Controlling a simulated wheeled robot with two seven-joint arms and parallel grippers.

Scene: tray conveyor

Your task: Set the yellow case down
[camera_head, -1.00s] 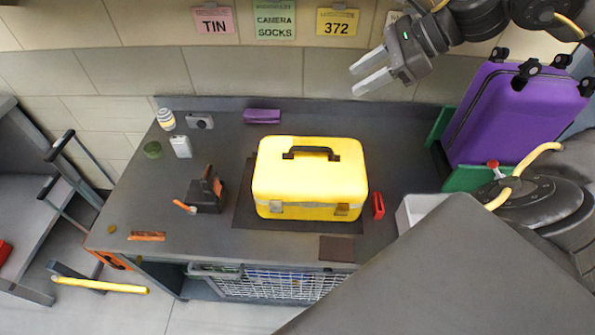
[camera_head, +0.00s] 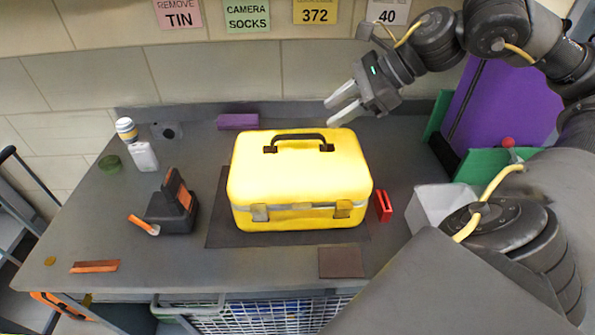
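The yellow case (camera_head: 299,182) stands upright on a dark mat (camera_head: 222,232) on the grey table. Its black handle (camera_head: 298,142) is on top and its latches face the front. My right gripper (camera_head: 338,112) is above and behind the case's back right corner, apart from the handle. Its two pale fingers are spread with nothing between them and point left. My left gripper is not in view.
Behind the case lies a purple box (camera_head: 238,121). A purple suitcase (camera_head: 507,115) stands at the right.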

